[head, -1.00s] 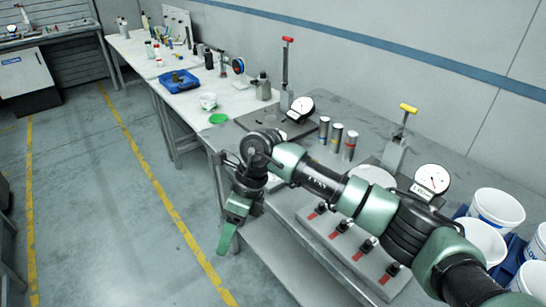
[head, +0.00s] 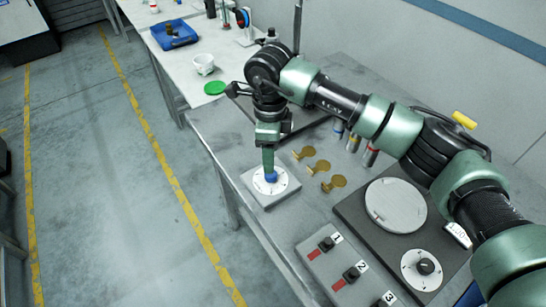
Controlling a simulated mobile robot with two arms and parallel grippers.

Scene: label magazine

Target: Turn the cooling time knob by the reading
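A second white dial with a black knob (head: 425,267) is at the lower right, on a dark base. I cannot read either dial's marks or tell which is the cooling time knob. My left gripper is not in view.
Several brass pieces (head: 318,167) lie right of the blue knob. A round grey plate (head: 396,206) is on the dark base. A strip of numbered black switches (head: 352,273) runs along the front. A green disc (head: 215,88) and white cup (head: 204,64) are further back.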

